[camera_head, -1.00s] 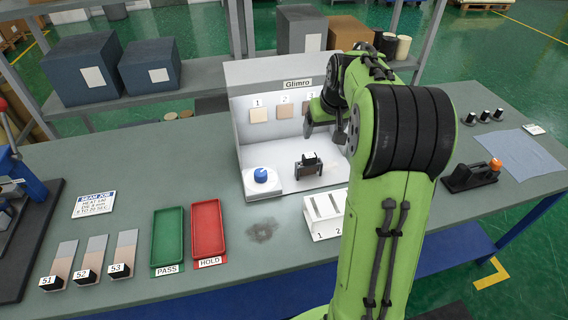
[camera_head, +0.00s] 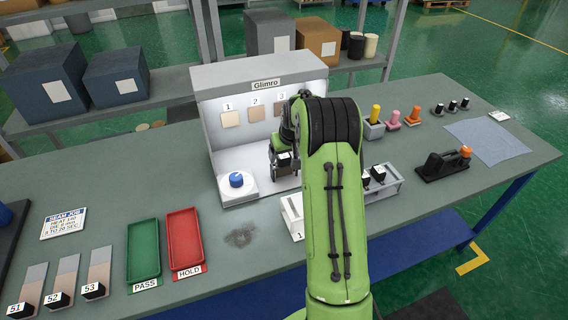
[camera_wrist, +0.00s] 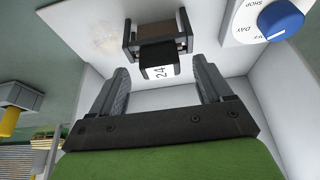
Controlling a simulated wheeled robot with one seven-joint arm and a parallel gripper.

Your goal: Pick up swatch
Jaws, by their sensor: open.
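In the wrist view, a swatch with a black end block (camera_wrist: 158,58) labelled 24 sits in a small dark stand (camera_wrist: 127,38) on the booth's white floor. My gripper (camera_wrist: 160,82) is open and empty, its two fingers apart on either side of the label, just short of the block. In the head view, the swatch's black block (camera_head: 284,160) shows inside the light booth (camera_head: 207,116), beside my arm.
A white dial box with a blue knob (camera_head: 236,180) stands left of the swatch. Green PASS (camera_head: 143,250) and red HOLD (camera_head: 184,240) trays lie in front. Swatches 51, 52 and 53 (camera_head: 97,272) lie at front left.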

